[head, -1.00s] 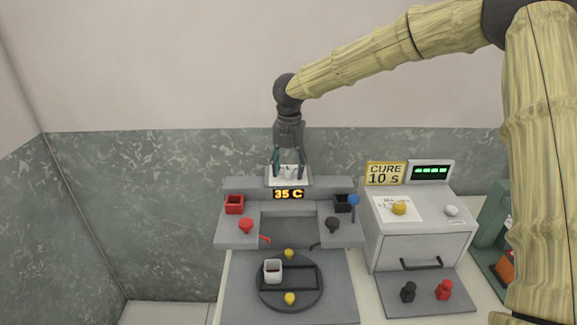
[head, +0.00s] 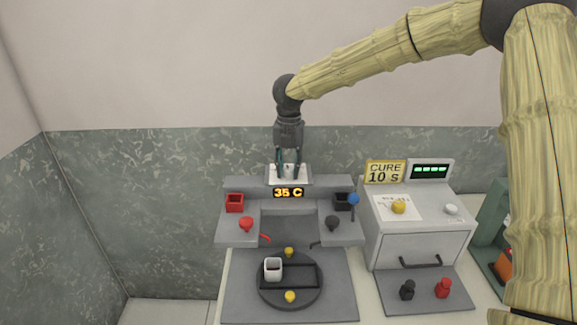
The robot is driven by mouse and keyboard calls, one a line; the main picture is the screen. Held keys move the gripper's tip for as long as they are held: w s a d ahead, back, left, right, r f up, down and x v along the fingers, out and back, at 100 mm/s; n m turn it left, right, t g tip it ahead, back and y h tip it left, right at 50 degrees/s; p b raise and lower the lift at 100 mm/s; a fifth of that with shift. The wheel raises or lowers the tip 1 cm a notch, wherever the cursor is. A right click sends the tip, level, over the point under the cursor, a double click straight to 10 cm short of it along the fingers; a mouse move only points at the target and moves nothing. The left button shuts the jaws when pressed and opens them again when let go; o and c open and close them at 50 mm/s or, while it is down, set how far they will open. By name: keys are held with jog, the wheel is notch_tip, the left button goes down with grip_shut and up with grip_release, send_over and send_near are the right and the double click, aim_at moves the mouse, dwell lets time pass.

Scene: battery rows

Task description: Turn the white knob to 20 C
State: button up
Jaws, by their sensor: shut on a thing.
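The white knob (head: 288,171) sits on a white plate (head: 274,180) at the top back of the grey station, just above the display. My gripper (head: 288,175) reaches down from above and is shut on the white knob, with a dark finger on either side of it. The fingers partly hide the knob, and I cannot make out a pointer on it. The display (head: 288,193) under it reads 35 C in yellow digits, or 36 C; the last digit is small.
A grey oven (head: 424,249) with a CURE 10 s sign (head: 384,171) stands right.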

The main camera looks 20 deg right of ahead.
aim_at(289, 168)
jog(key=n+p, duration=0.3)
jog(key=n, duration=0.1)
jog(key=shift+r+p, duration=0.15)
jog(key=shift+p, duration=0.15)
jog(key=shift+n+p, duration=1.3)
jog(key=shift+n, duration=0.9)
jog(key=o, duration=1)
notch_tip(289, 168, up, 12)
jog(key=shift+d+f, duration=0.1)
jog(key=shift+f, duration=0.05)
jog(key=shift+f, duration=0.1)
